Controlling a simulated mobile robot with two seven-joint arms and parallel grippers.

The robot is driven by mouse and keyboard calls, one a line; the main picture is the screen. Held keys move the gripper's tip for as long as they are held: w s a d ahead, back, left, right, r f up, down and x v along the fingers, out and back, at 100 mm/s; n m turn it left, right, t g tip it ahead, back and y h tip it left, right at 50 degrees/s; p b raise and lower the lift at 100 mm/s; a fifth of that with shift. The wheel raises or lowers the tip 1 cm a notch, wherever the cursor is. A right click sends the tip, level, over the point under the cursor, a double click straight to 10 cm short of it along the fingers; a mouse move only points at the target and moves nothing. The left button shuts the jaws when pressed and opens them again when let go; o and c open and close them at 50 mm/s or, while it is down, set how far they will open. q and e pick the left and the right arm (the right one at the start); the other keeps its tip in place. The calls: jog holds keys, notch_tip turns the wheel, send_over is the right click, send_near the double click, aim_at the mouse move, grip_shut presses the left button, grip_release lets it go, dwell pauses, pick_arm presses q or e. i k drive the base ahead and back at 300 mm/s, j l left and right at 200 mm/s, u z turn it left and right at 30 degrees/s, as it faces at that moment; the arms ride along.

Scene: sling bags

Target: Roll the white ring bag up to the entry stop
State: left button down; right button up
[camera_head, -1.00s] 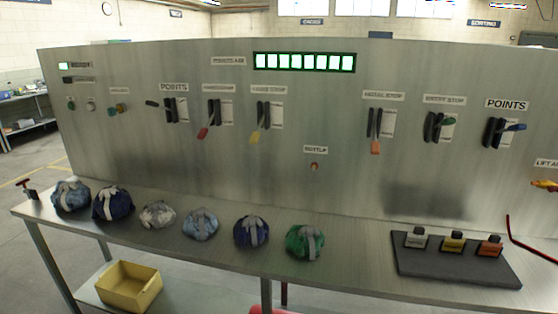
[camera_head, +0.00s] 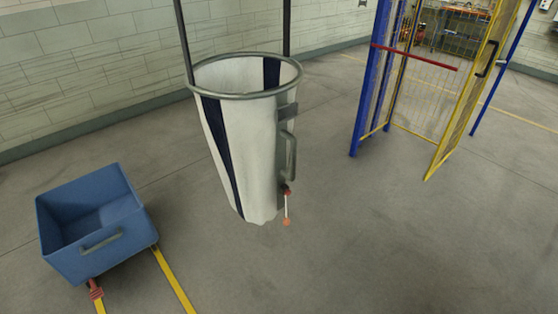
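The white ring bag (camera_head: 240,140) hangs in the middle of the head view, from a round grey metal ring (camera_head: 247,95) with two dark uprights above it. The bag is white with dark blue vertical stripes, and its top is open. A grey handle (camera_head: 291,155) is on its right side, with a small red-and-white cord below. The bag's bottom appears clear of the floor. No entry stop can be made out in this view. Neither of my grippers is in view.
A blue-and-yellow mesh gate (camera_head: 430,75) with a red bar stands at the upper right. The floor right of the bag is clear.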

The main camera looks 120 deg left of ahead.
aim_at(249, 109)
jog(key=u, duration=3.45)
